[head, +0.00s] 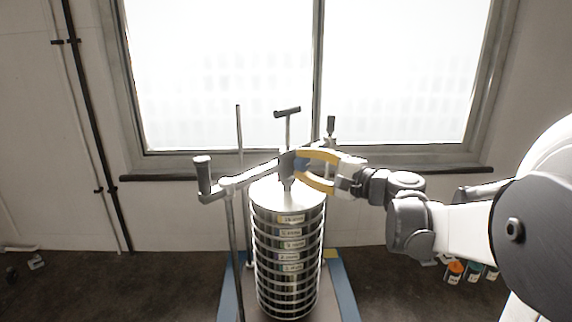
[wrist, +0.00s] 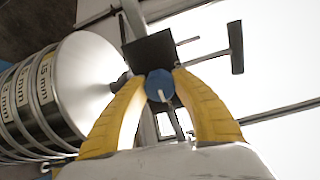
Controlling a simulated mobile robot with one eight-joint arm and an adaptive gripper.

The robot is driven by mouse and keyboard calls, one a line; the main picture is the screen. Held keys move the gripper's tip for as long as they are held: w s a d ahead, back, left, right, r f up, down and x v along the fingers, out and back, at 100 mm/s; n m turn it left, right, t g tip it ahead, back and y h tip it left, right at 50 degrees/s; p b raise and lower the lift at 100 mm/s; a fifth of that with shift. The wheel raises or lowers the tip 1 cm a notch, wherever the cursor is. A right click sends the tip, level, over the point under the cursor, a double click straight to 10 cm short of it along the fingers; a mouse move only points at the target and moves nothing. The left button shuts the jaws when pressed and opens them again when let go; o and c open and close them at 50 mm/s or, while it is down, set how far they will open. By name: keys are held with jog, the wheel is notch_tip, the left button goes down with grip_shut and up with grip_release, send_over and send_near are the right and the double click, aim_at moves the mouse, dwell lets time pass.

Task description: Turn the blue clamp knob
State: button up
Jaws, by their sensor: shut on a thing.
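The blue clamp knob (wrist: 159,85) shows in the wrist view, between the two yellow fingertips. My gripper (head: 298,166) reaches in from the right at the middle of the clamp bar (head: 238,180); in the wrist view my gripper (wrist: 160,80) is shut on the knob. In the head view the fingers and a dark block mostly hide the knob. The dark square block (wrist: 150,52) sits just beyond the fingertips in the wrist view. The sieve stack (head: 288,245) with its silver lid (head: 272,194) stands upright below the clamp bar.
A T-handle (head: 287,112) rises above the clamp's middle. Black grips stand at the bar's left end (head: 203,175) and at the back right (head: 331,125). Thin vertical rods flank the stack. Several small capped jars (head: 454,271) are on the floor at the right. A window (head: 220,75) fills the back wall.

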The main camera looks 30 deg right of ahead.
dwell(0.5)
jog(key=o, duration=1.2)
jog(key=v, duration=1.2)
jog(key=shift+r, duration=0.1)
